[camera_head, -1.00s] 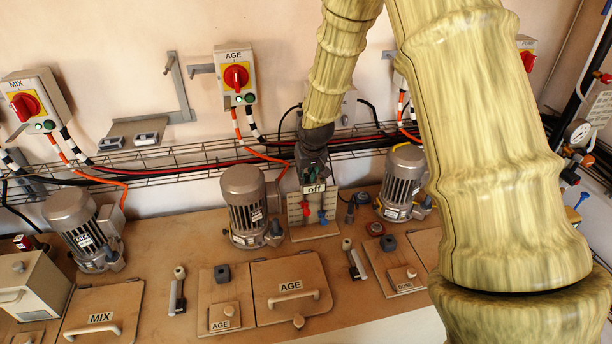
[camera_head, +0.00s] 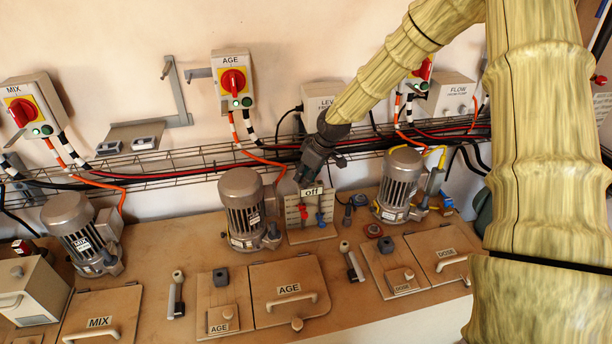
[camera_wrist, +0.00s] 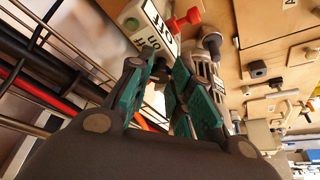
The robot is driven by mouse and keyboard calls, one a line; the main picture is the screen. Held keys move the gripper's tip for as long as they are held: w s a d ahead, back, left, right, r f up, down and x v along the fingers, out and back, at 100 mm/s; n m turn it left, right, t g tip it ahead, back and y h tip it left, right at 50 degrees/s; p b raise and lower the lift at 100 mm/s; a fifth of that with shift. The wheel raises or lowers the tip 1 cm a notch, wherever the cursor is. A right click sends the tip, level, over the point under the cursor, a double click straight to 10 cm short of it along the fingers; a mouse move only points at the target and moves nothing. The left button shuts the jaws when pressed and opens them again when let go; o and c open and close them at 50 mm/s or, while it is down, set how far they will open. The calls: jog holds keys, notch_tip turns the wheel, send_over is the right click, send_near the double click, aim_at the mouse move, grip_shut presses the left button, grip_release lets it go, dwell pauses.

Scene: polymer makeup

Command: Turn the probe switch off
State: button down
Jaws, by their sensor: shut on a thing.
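The probe switch box, a pale panel (camera_head: 296,217) with an "off" label (camera_head: 312,191) on top, stands on the bench between two motors in the head view. A red and a blue lever-like part are on its front. In the wrist view the white label with "OFF" and "on" (camera_wrist: 163,18) is just beyond the fingers. My gripper (camera_head: 306,180) is at the top of the box, tilted, coming from the upper right. In the wrist view its green-padded fingers (camera_wrist: 165,62) are closed on a small dark switch part (camera_wrist: 160,70) beside the label. Most of this part is hidden by the fingers.
A wire cable tray (camera_head: 180,165) with black, red and orange cables runs along the wall right behind my gripper. The AGE motor (camera_head: 243,205) stands close on the left, another motor (camera_head: 399,187) on the right. The AGE hatch (camera_head: 288,290) lies in front.

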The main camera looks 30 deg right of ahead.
jog(key=shift+w+r+n, duration=0.3)
jog(key=shift+r, duration=0.05)
dwell(0.3)
jog(key=c, duration=1.3)
grip_release()
jog(key=shift+f, duration=0.1)
jog(key=shift+o, duration=0.2)
jog(key=shift+f, duration=0.1)
jog(key=shift+s, duration=0.1)
jog(key=v, duration=1.2)
jog(key=shift+d, duration=0.25)
jog(key=shift+f, duration=0.1)
